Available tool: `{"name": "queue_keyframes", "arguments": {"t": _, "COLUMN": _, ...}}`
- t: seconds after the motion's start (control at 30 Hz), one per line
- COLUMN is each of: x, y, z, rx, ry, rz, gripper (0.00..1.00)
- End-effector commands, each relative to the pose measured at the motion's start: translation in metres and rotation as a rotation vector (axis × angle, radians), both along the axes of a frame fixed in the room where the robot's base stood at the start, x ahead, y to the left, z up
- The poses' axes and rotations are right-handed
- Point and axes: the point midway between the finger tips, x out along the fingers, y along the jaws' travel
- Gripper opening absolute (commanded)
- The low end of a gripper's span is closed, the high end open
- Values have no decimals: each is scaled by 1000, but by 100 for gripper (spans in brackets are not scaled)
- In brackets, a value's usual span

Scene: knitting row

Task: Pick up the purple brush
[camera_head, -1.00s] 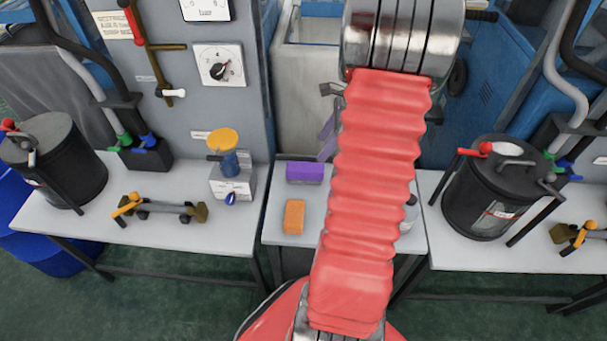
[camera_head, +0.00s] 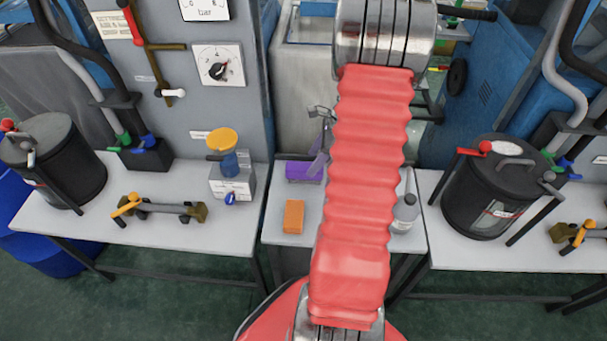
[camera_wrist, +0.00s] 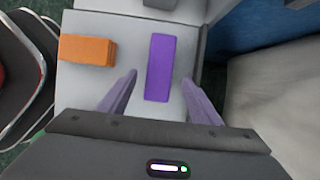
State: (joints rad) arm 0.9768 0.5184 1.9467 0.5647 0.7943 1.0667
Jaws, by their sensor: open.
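The purple brush (camera_head: 303,171) is a block lying on the small middle table, partly covered by my gripper in the head view. In the wrist view the purple brush (camera_wrist: 160,68) lies lengthwise between and beyond my two fingers. My gripper (camera_wrist: 168,92) is open and empty, with one purple-grey finger to each side of the brush. In the head view my gripper (camera_head: 318,158) shows beside the red arm sleeve, near the brush. Whether the fingers are level with the brush is hard to tell.
An orange block (camera_head: 293,216) lies near the brush on the middle table (camera_head: 270,235). A grey bottle (camera_head: 405,213) stands at that table's right. A black drum (camera_head: 497,190) stands on the right table. A valve with a yellow cap (camera_head: 223,141) stands on the left table.

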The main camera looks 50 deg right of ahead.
Motion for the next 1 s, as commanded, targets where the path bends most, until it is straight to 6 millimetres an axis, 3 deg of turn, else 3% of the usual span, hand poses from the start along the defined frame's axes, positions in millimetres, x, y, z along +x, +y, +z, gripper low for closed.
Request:
{"name": "queue_keyframes", "arguments": {"t": 0.1, "x": 3, "y": 3, "z": -9, "rx": 0, "ry": 0, "rz": 1, "gripper": 58}}
{"name": "queue_keyframes", "arguments": {"t": 0.57, "x": 6, "y": 6, "z": -15, "rx": 0, "ry": 0, "rz": 1, "gripper": 58}}
{"name": "queue_keyframes", "arguments": {"t": 1.0, "x": 22, "y": 20, "z": -55, "rx": -1, "ry": 1, "rz": 1, "gripper": 58}}
